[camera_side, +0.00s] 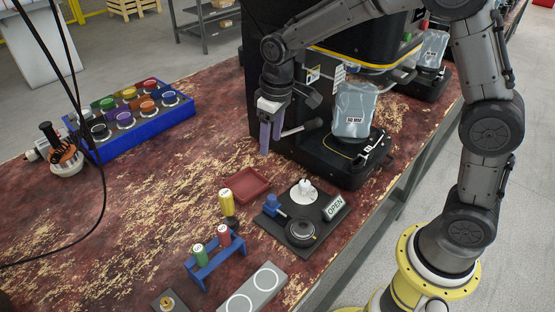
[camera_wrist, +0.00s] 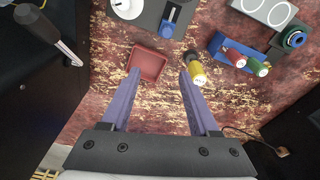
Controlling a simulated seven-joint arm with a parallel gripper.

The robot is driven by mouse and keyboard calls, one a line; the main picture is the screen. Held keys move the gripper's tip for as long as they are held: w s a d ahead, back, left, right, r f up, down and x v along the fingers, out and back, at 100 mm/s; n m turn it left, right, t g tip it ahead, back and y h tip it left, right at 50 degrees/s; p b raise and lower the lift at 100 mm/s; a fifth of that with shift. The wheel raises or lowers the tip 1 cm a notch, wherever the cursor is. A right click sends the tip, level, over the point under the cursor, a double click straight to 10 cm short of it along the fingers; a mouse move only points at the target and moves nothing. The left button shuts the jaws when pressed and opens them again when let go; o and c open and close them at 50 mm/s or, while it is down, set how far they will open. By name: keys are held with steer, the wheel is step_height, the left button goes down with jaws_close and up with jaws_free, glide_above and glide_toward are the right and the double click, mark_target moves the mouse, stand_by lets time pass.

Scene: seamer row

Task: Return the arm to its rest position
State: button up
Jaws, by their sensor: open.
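My gripper (camera_side: 270,137) hangs above the worn red table (camera_side: 150,215), beside the black seamer machine (camera_side: 285,90). Its two purple fingers are apart with nothing between them, as the wrist view also shows (camera_wrist: 158,82). Below it in the wrist view lie an empty red tray (camera_wrist: 147,64) and a yellow bottle (camera_wrist: 196,72). In the side view the red tray (camera_side: 245,186) and the yellow bottle (camera_side: 227,203) stand in front of the gripper, clear of it.
A blue rack (camera_side: 210,262) holds a green and a red bottle. A blue box of coloured jars (camera_side: 145,128) stands at the left. A grey block with two white rings (camera_side: 253,290) lies near the front.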

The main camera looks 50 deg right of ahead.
steer(key=s+d+r+m+t, duration=0.1)
steer(key=s+d+r+t, duration=0.3)
steer(key=s+r, duration=0.8)
steer(key=s+d+f+m, duration=0.1)
steer(key=s+f, duration=0.1)
steer(key=s, duration=1.1)
steer(key=shift+s+f+m, duration=0.15)
steer(key=shift+s+m, duration=0.25)
